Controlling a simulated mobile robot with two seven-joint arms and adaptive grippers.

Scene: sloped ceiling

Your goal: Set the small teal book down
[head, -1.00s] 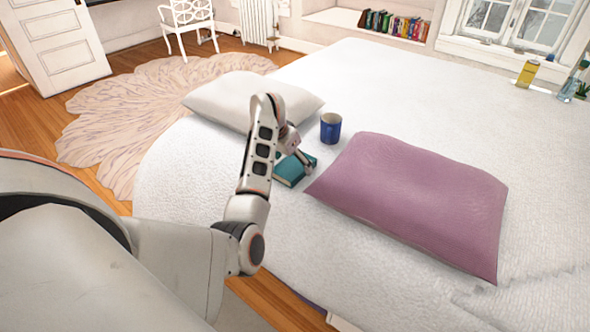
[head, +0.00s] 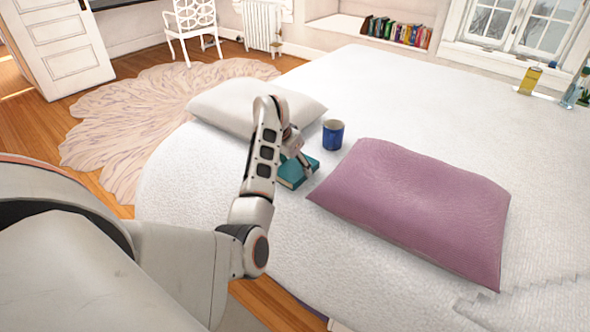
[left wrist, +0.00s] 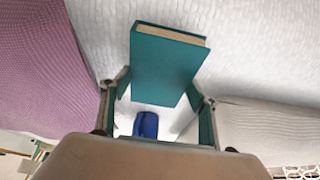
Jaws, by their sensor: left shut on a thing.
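The small teal book (head: 290,176) is at the white bed, between the white pillow and the purple pillow. My left gripper (head: 299,164) is shut on it from above, with a finger visible on its right side. In the left wrist view the teal book (left wrist: 165,65) sits between the two fingers (left wrist: 157,104), its cover and pale page edge showing. I cannot tell whether its underside touches the bedding. My right gripper is not in view.
A blue mug (head: 333,134) stands on the bed just behind the book. The purple pillow (head: 415,210) lies close on the right, the white pillow (head: 225,106) behind on the left. The bed (head: 430,105) has clear room beyond the mug.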

